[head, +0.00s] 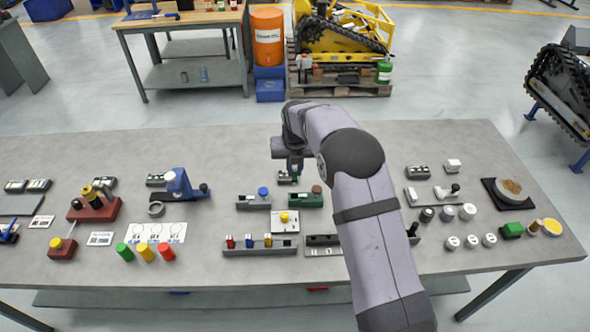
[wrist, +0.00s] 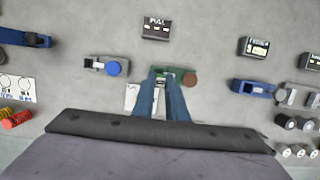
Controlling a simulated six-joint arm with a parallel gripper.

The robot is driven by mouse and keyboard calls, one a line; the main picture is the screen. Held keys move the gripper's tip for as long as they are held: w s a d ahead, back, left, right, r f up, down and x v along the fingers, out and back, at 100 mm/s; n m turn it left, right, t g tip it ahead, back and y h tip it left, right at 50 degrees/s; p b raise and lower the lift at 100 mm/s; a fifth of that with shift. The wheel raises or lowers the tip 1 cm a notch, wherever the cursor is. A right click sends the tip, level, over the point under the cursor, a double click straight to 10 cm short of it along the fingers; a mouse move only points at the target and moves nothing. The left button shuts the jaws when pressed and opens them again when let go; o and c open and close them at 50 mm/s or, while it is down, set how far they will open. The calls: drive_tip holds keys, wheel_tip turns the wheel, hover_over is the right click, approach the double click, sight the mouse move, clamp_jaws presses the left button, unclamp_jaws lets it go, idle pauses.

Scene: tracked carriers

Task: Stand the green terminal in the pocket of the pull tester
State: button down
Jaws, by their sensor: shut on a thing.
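My gripper (head: 294,166) is above the middle of the table, and its blue fingers (wrist: 163,76) point away from me in the wrist view. It is shut on the green terminal, which the fingers almost wholly hide. Under and beside the fingertips is a green bench device with a brown knob (wrist: 189,78), also in the head view (head: 307,200). A small box marked PULL (wrist: 156,28) stands beyond the fingertips, apart from them. I cannot tell for sure which device has the tester's pocket, and no pocket shows clearly.
A grey device with a blue knob (head: 255,202) stands left of the green one. A white plate with a yellow piece (head: 285,222) lies in front. A rack (head: 247,248) holds red, blue and yellow terminals. A blue press (head: 178,187) stands further left.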

sight(295, 182)
drive_tip(key=shift+f, duration=0.1)
drive_tip(key=shift+s+b+x, duration=0.2)
drive_tip(key=shift+b+x, duration=0.6)
drive_tip(key=shift+x, duration=0.1)
drive_tip(key=shift+s+b+x, duration=0.25)
drive_tip(key=shift+b+x, duration=0.5)
drive_tip(key=shift+x, duration=0.15)
drive_tip(key=shift+f, duration=0.15)
drive_tip(key=shift+s+b+x, duration=0.2)
drive_tip(key=shift+b+x, duration=0.05)
drive_tip(key=shift+x, duration=0.5)
drive_tip(key=shift+s+b+x, duration=0.15)
drive_tip(key=shift+b+x, duration=0.05)
drive_tip(key=shift+x, duration=0.55)
idle(2.0)
drive_tip(key=shift+f, duration=0.1)
drive_tip(key=c, duration=1.2)
unclamp_jaws()
drive_tip(key=shift+w+r+p+v, duration=0.1)
drive_tip(key=shift+w+p+v, duration=0.2)
drive_tip(key=shift+p+v, duration=0.7)
drive_tip(key=shift+w+r+p+v, duration=0.1)
drive_tip(key=shift+w+p+v, duration=0.15)
drive_tip(key=shift+p+v, duration=0.75)
drive_tip(key=shift+w+p+v, duration=0.3)
drive_tip(key=shift+p+v, duration=0.25)
drive_tip(key=shift+v, duration=0.9)
